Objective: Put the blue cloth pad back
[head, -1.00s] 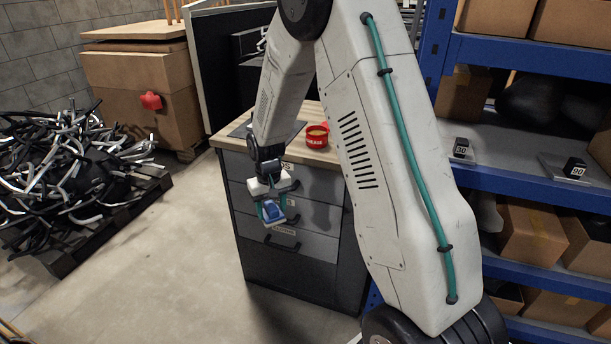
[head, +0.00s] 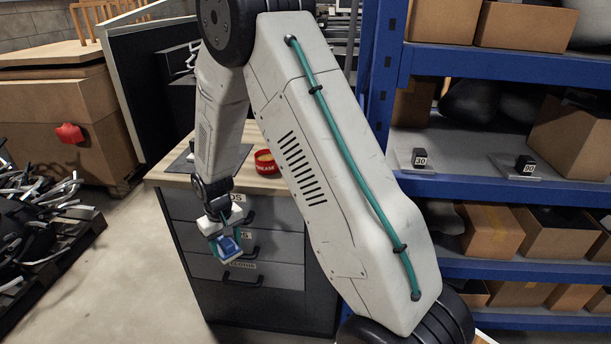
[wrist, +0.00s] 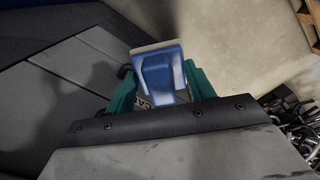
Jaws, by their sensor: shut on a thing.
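The blue cloth pad (head: 228,246) is in my gripper (head: 224,242), in front of the drawer cabinet (head: 260,310). In the wrist view the pad (wrist: 160,72) is blue with a pale far edge. The green fingers of my gripper (wrist: 158,88) are shut on it from both sides. The pad hangs in the air, apart from the drawer fronts as far as I can tell. The drawers are closed and carry labels, partly hidden by my arm.
A red tin (head: 266,163) stands on the cabinet's wooden top. Some floor is clear between.

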